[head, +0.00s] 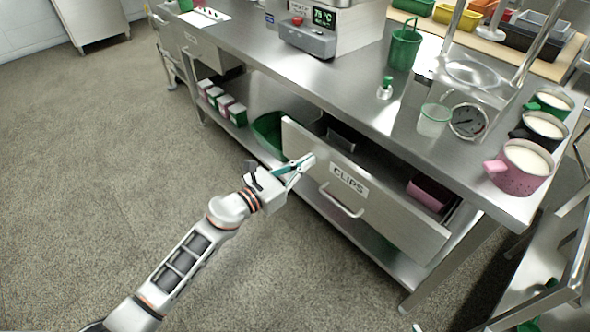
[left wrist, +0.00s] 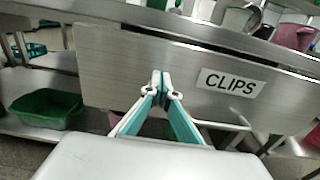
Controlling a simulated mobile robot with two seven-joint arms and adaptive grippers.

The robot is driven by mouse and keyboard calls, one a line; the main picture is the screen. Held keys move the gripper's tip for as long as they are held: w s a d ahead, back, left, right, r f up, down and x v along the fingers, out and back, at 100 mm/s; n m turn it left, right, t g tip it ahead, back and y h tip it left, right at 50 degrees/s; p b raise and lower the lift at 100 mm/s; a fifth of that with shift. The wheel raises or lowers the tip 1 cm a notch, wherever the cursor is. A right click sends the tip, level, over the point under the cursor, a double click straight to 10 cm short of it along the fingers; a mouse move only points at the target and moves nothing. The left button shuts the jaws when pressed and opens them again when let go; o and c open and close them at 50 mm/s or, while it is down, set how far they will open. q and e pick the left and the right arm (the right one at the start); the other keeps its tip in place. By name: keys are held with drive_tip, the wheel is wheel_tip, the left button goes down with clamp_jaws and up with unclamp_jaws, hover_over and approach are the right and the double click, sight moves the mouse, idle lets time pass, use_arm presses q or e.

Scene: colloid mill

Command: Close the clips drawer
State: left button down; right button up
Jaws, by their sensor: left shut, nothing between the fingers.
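The clips drawer (head: 392,212) hangs under the steel bench with a white "CLIPS" label and a bar handle (head: 341,199). It stands pulled out; its open top shows a pink box inside. Its front also fills much of the left wrist view (left wrist: 125,70). My left gripper (head: 308,160) is shut and empty, its teal and white fingers pointing at the drawer front, left of the label. In the left wrist view the fingertips (left wrist: 161,76) meet in front of the panel; I cannot tell whether they touch it. My right gripper is not in view.
A lower shelf holds a green bin (left wrist: 47,108) and small boxes. The floor at left is clear.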

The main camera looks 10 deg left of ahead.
use_arm(q)
drive_tip(key=x, duration=0.2)
drive_tip(key=b+x, duration=0.1)
drive_tip(key=x, duration=0.5)
drive_tip(key=shift+f+b, duration=0.3)
drive_tip(key=shift+b, duration=0.05)
drive_tip(key=x, duration=0.3)
drive_tip(key=shift+b, duration=0.35)
drive_tip(key=shift+w+d+r, duration=0.15)
drive_tip(key=shift+w+d, duration=0.15)
drive_tip(key=shift+w, duration=0.1)
drive_tip(key=shift+r, duration=0.2)
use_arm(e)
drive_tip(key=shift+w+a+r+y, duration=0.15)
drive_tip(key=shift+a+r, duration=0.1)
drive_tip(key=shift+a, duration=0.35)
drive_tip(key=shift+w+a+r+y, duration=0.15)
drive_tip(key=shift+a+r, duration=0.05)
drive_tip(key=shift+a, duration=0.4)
use_arm(q)
drive_tip(key=shift+r, duration=0.1)
drive_tip(key=shift+a, duration=0.1)
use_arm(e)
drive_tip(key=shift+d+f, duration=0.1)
